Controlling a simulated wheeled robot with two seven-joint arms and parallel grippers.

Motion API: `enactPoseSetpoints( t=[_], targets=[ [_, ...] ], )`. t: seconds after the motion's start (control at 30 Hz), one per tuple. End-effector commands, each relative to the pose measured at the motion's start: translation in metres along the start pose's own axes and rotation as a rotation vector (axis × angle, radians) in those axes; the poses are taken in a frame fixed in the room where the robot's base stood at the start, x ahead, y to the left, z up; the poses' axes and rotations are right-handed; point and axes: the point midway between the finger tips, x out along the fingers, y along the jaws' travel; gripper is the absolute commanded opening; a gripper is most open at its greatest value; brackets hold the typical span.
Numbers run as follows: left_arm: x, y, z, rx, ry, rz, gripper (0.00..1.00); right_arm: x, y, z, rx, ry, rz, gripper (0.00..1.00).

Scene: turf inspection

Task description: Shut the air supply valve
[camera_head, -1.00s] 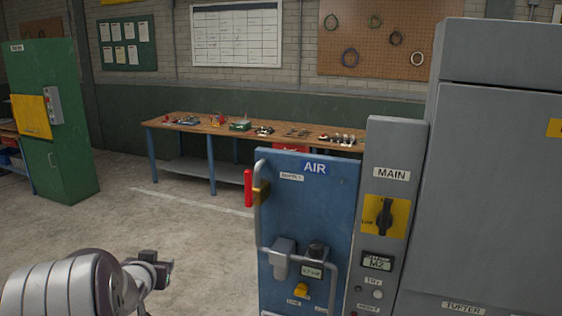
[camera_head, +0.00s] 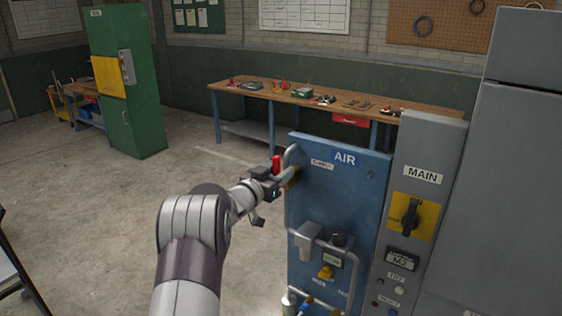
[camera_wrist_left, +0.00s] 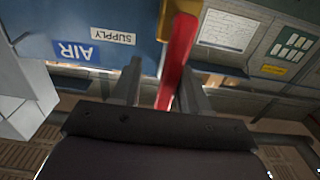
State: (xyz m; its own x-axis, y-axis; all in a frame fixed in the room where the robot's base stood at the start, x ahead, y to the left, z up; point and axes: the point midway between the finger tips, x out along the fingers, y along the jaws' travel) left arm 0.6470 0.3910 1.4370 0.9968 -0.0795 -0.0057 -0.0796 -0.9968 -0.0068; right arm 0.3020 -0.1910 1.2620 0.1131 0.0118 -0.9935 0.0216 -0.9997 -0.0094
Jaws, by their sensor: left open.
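The red lever of the air supply valve (camera_head: 276,164) stands upright at the left edge of the blue AIR panel (camera_head: 345,190), by its brass-coloured body. My left gripper (camera_head: 278,181) is at the lever in the head view and hides its lower part. In the left wrist view, the red lever (camera_wrist_left: 176,55) shows between the two spread fingers of my left gripper (camera_wrist_left: 160,88), closer to the right finger. I cannot tell whether a finger touches it. The SUPPLY label (camera_wrist_left: 113,36) shows beside it. My right gripper is out of view.
A grey MAIN column (camera_head: 422,200) with a yellow-backed rotary switch stands just right of the AIR panel. A workbench (camera_head: 330,98) stands behind. The floor to the left is open.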

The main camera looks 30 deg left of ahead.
Motion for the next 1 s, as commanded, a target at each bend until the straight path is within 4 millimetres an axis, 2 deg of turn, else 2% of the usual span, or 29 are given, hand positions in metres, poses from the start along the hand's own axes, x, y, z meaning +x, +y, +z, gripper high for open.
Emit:
enactPoseSetpoints(
  t=[0.13,0.37,0.4,0.53,1.0],
  targets=[
    [0.0098,-0.0001,-0.0008,0.000,0.001,0.000,0.45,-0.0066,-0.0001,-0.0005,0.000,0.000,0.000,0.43],
    [0.0111,-0.0001,0.0007,0.000,0.000,-0.001,0.45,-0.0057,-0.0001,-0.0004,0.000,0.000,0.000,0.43],
    [0.0110,-0.0001,0.0007,0.000,0.000,-0.001,0.41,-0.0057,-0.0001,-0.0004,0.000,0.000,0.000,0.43],
    [0.0109,-0.0002,0.0006,0.000,0.000,-0.001,0.00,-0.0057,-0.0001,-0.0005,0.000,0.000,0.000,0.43],
    [0.0105,0.0008,0.0031,0.020,-0.001,-0.001,0.00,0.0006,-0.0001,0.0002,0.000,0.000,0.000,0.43]
  ],
)
